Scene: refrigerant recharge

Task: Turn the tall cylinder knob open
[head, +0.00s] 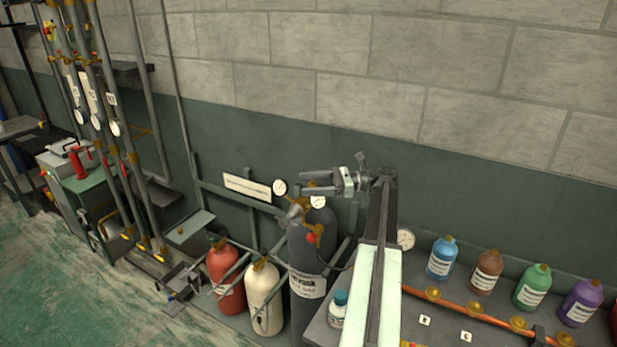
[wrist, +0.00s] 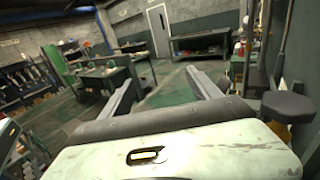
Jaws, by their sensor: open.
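The tall cylinder (head: 308,255) is dark grey with a white label and stands against the wall in the head view. A brass valve and regulator (head: 312,213) with gauges sits on its top. A greyish knob (head: 294,211) sticks out at the left of the brass fitting, and a small red knob (head: 311,238) hangs lower. My gripper (head: 304,182) is above the cylinder top, pointing left, partly overlapping the fitting. In the wrist view its two fingers (wrist: 165,85) are apart with nothing between them. The cylinder is not recognisable in the wrist view.
A red cylinder (head: 226,278) and a cream cylinder (head: 264,298) stand to the left. A shelf at right holds several coloured bottles (head: 487,271) behind an orange pipe (head: 470,308). Pipes with gauges (head: 95,120) rise at far left. The wrist view shows open floor (wrist: 172,93).

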